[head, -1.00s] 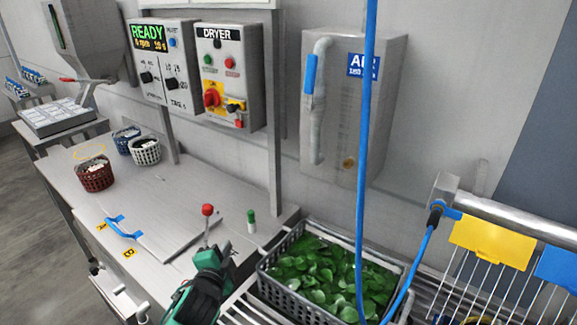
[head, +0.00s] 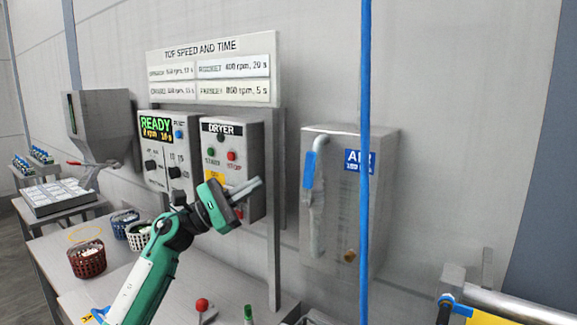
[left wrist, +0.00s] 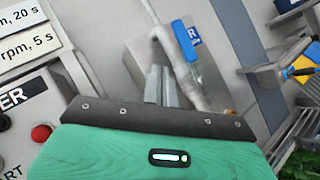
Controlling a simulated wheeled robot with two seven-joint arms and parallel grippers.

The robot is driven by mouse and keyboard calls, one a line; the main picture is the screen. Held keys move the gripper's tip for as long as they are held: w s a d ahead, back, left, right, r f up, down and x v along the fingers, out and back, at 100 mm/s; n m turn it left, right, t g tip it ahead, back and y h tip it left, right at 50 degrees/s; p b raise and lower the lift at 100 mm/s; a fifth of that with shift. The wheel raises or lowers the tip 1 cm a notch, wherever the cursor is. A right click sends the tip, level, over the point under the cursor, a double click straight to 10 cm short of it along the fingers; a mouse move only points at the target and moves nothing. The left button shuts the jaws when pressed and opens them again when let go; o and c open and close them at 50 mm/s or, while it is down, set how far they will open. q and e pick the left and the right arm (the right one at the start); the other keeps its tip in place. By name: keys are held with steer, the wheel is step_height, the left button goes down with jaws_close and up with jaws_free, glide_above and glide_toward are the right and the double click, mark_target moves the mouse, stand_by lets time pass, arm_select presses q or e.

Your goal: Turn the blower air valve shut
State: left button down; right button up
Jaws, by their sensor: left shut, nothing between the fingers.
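The blower air valve is on the grey AIR box (head: 375,215) on the wall. Its blue lever (head: 309,170) lies along the upright pale pipe (head: 317,215). In the left wrist view the blue lever (left wrist: 184,38) shows beyond my fingers, next to the pipe (left wrist: 188,85). My left gripper (head: 256,185) is raised in front of the dryer box, left of the valve and apart from it. Its fingers are together and empty, pointing right toward the AIR box; they also show in the left wrist view (left wrist: 160,86). My right gripper is not in view.
The dryer control box (head: 239,140) and the READY panel (head: 160,125) are left of the valve, with an upright grey post (head: 275,220) between. A blue hose (head: 364,80) hangs in front of the AIR box. Baskets (head: 88,262) stand on the bench at left.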

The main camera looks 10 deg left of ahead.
arm_select(q)
steer(key=a+r+m+g+y, duration=0.35)
steer(key=r+m+g, duration=0.2)
steer(key=m, duration=0.55)
steer(key=p, duration=0.7)
glide_toward(308, 180)
steer(key=shift+w+d+r, duration=1.45)
steer(key=shift+w+d, duration=0.55)
steer(key=shift+d, duration=0.55)
steer(key=shift+m+t+y, duration=0.25)
steer(key=shift+m+y, duration=0.05)
steer(key=shift+y, duration=0.15)
